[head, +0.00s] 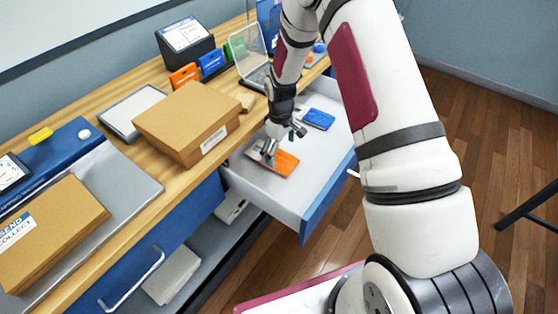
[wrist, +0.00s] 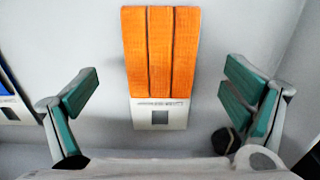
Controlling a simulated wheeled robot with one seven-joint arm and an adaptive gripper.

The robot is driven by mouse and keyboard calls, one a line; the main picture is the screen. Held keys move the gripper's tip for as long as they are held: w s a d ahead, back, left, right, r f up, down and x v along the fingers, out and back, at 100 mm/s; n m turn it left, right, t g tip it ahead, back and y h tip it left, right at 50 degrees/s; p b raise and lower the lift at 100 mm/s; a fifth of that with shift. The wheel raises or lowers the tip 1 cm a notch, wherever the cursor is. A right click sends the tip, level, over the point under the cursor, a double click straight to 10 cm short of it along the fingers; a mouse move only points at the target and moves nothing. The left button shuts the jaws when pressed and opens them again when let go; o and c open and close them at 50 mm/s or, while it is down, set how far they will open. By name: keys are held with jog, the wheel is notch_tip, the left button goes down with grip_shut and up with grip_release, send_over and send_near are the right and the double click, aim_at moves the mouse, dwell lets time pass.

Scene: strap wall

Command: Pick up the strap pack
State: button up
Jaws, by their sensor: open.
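An orange strap pack (head: 285,163) on a pale card lies flat in the open drawer. In the wrist view, the orange strap pack (wrist: 160,55) shows three bands side by side, with the card's printed lower part below them. My gripper (head: 284,143) is open and reaches down into the drawer at this pack. In the wrist view, the green finger pads of my gripper (wrist: 165,105) stand wide apart, one on each side of the pack, touching nothing. A blue pack (head: 318,119) lies farther back in the drawer; its edge shows in the wrist view (wrist: 8,90).
The white drawer (head: 311,186) has raised walls and a blue front. On the wooden counter beside it are a cardboard box (head: 187,118), a clear open case (head: 250,55) and small coloured packs (head: 211,62). A small dark round thing (wrist: 225,140) lies near the right finger.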

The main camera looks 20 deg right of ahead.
aim_at(280, 159)
jog(key=shift+f, duration=1.8)
jog(key=c, duration=1.3)
jog(key=shift+o, duration=0.2)
